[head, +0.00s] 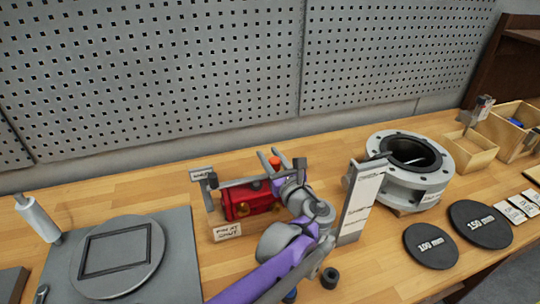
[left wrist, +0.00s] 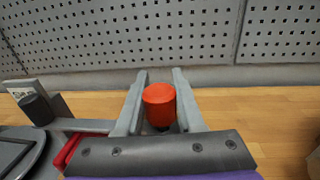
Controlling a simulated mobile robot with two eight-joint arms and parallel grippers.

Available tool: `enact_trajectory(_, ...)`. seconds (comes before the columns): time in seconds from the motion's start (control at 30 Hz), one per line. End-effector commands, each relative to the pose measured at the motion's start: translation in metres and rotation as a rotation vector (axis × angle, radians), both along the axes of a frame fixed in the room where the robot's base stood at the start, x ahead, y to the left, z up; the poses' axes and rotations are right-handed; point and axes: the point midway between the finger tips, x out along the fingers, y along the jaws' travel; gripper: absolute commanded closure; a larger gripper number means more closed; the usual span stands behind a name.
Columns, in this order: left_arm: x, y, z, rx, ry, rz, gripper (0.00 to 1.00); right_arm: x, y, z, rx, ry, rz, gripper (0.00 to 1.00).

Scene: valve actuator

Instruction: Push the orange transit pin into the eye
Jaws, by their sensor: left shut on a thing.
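The orange transit pin shows its round head (head: 275,161) above the red actuator (head: 250,200), and the head also shows in the left wrist view (left wrist: 159,103). My left gripper (head: 269,155) comes in over the right end of the actuator. In the left wrist view its two grey fingers (left wrist: 159,78) stand on either side of the pin head, shut on it. The pin's shank and the eye are hidden below the head and behind my gripper, so I cannot tell how deep the pin sits. My right gripper is not in view.
A white upright board (head: 360,200) stands just right of my left arm. A grey flanged valve body (head: 432,180) is behind it. Black discs (head: 430,245) lie front right. A grey plate with a round disc (head: 120,260) lies left. A perforated wall (head: 150,80) closes the back.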

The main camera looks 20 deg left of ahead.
Motion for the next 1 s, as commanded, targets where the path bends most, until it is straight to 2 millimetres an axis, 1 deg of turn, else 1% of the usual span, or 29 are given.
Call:
enact_trajectory(0.4,0.0000,0.0001,-0.0110,0.000,0.000,0.000,1.00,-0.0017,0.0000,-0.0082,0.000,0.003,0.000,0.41)
enact_trajectory(0.43,0.0000,0.0001,-0.0110,0.000,0.000,0.000,0.62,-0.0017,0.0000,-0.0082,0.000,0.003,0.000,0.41)
enact_trajectory(0.57,0.0001,0.0001,-0.0102,0.000,0.000,0.000,0.38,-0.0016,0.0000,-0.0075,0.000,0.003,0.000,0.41)
enact_trajectory(0.6,0.0001,0.0001,-0.0102,0.000,0.000,0.000,0.31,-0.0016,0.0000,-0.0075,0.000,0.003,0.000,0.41)
enact_trajectory(0.63,0.0001,0.0001,-0.0102,0.000,0.000,0.000,0.28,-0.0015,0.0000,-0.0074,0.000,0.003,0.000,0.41)
enact_trajectory(0.9,-0.0003,-0.0004,-0.0103,0.000,0.000,0.000,0.28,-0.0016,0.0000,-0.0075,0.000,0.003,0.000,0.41)
enact_trajectory(1.0,-0.0047,-0.0044,-0.0104,-0.001,-0.001,-0.001,0.28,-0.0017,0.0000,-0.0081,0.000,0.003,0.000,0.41)
